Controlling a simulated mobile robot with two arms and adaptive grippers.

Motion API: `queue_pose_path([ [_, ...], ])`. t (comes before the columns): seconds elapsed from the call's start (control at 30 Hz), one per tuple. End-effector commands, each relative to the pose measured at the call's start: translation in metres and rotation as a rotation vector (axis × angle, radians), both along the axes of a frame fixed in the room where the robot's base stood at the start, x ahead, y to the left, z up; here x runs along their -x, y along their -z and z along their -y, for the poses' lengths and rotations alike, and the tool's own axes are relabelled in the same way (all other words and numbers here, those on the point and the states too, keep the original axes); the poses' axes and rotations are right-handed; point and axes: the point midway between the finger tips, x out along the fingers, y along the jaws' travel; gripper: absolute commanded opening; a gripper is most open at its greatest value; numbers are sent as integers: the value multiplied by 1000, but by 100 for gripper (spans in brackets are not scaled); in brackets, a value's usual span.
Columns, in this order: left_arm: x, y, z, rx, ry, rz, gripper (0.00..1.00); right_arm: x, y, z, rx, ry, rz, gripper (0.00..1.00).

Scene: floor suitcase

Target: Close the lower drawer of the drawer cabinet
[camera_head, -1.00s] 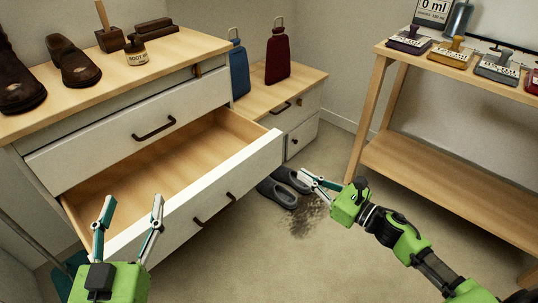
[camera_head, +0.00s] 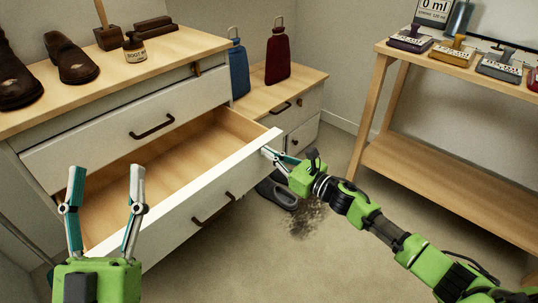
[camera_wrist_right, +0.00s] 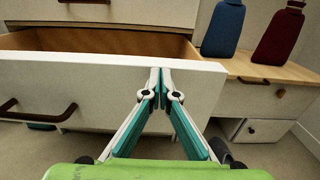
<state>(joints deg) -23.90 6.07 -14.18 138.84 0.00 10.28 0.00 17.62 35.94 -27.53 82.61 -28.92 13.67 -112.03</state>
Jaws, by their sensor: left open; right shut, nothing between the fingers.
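The drawer cabinet (camera_head: 75,140) stands at the left with its white lower drawer (camera_head: 185,215) pulled out, its wooden inside empty. The upper drawer (camera_head: 128,132) is shut. My right gripper (camera_head: 266,152) is shut and empty, with its tips at the right end of the lower drawer's front. In the right wrist view the closed tips (camera_wrist_right: 161,70) are against or just short of the drawer front (camera_wrist_right: 95,88), right of its dark handle (camera_wrist_right: 35,112); contact is not certain. My left gripper (camera_head: 106,172) is open and empty, its fingers upright before the drawer's left end.
Brown shoes (camera_head: 80,60), a jar (camera_head: 134,47) and brushes stand on the cabinet top. A low side cabinet (camera_head: 290,90) holds blue and red bottles. Grey shoes (camera_head: 277,192) lie on the floor beneath my right gripper. A wooden shelf table (camera_head: 440,175) stands right.

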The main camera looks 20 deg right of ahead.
Motion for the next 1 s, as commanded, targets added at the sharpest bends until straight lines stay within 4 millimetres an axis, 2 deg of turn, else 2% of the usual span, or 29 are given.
queue_pose_path([
  [0.53, 4, -4, -1, 9, 1, 31, 57, -6, 0, -4, -1, -1, 0, 0],
  [0.67, 17, -19, -2, 35, 7, 120, 57, -15, 0, -9, -2, 0, 2, 0],
  [0.77, 34, -34, -4, 67, 14, 227, 57, -27, 1, -16, -3, 0, 3, 0],
  [0.87, 61, -51, -9, 113, 21, 374, 57, -43, 1, -25, -2, 0, 4, 0],
  [1.0, 112, -69, -21, 189, 33, 618, 57, -67, 1, -39, -2, -1, 6, 0],
])
